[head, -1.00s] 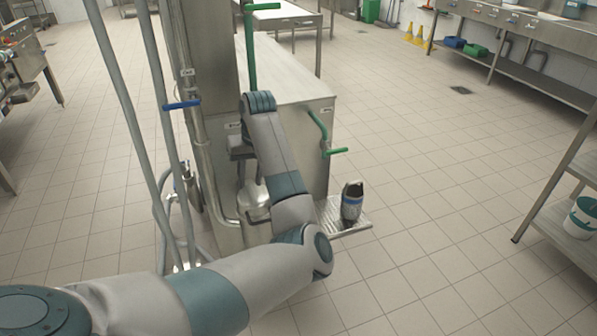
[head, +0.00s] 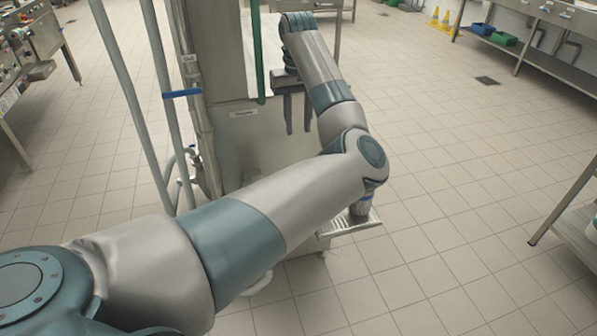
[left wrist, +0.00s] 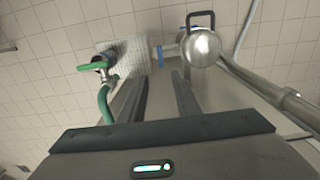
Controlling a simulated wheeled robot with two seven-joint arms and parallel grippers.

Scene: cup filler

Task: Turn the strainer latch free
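My left gripper (head: 298,131) hangs fingers down in front of the steel cabinet in the head view. Its two fingers are apart with nothing between them, and the left wrist view shows the same gap (left wrist: 161,78). Beyond the fingertips, to the upper right in the left wrist view, is a round shiny metal body (left wrist: 200,50) with a dark squared loop (left wrist: 200,18) at its far side. It looks like the strainer and its latch, but I cannot be sure. The fingers do not visibly touch it. In the head view my arm hides most of that area. My right gripper is out of view.
Upright pipes with a blue lever (head: 182,93) stand left of the cabinet (head: 235,140). A green lever (left wrist: 92,66) shows in the left wrist view.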

